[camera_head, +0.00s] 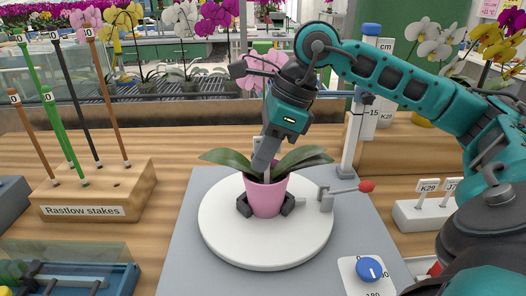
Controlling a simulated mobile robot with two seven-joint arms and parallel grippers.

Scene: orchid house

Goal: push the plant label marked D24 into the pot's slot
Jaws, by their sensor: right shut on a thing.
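The pink pot (266,196) stands upright on a round white turntable (220,238), between dark clamp blocks. A plant with broad green leaves (306,157) grows in it. My right gripper (264,160) points down from above, just over the pot's rim and between the leaves. It is shut on a thin plant label, which the fingers hide almost entirely; its marking cannot be read. The pot's slot is hidden behind the gripper and leaves, so I cannot tell whether the label touches it. My left gripper is not in view.
A wooden block of stakes (95,192) stands at the left, with a blue tray (122,278) in front of it. A post with a scale (354,130), a red-tipped lever (366,186) and a blue knob (369,269) flank the turntable. A white label rack (424,215) stands at the right.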

